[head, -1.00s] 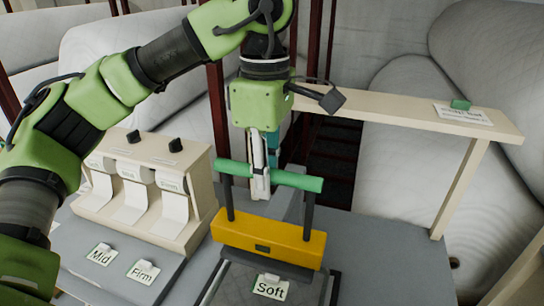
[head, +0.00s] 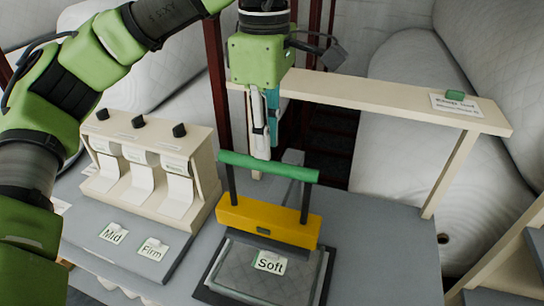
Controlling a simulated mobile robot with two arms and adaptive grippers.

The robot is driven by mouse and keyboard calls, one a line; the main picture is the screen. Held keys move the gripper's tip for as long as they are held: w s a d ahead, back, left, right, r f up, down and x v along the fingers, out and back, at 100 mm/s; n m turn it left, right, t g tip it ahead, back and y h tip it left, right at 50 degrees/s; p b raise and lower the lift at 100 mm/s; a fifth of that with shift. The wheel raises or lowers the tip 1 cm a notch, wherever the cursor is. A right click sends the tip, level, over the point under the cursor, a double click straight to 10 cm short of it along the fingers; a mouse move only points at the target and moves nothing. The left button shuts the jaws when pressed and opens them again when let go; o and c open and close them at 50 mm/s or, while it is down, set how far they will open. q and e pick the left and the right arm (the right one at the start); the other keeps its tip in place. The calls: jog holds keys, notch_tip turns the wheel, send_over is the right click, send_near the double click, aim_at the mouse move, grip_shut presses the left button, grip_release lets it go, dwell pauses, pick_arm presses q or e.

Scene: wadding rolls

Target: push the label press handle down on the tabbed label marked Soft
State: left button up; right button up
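The label press (head: 268,222) has a yellow crossbar on two dark posts and a green bar handle (head: 290,172) on top. Its dark pad sits just behind the tabbed label marked Soft (head: 270,263), which lies on a quilted grey pad (head: 235,268). My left gripper (head: 262,154) points down just above the middle of the handle, its white and teal fingers seen nearly edge-on. Whether it touches the handle and how far its fingers are apart cannot be told. My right gripper is not in view.
Labels marked Mid (head: 113,234) and Firm (head: 152,248) lie left of the press. A cream dispenser (head: 150,170) with dark knobs stands behind them. A cream shelf (head: 385,100) spans behind on the right. Grey tabletop (head: 385,255) right of the press is clear.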

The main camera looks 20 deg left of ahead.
pick_arm(q)
jog(key=shift+r, duration=0.1)
dwell(0.3)
notch_tip(320, 180, up, 6)
jog(key=p, duration=0.5)
jog(key=shift+p, duration=0.4)
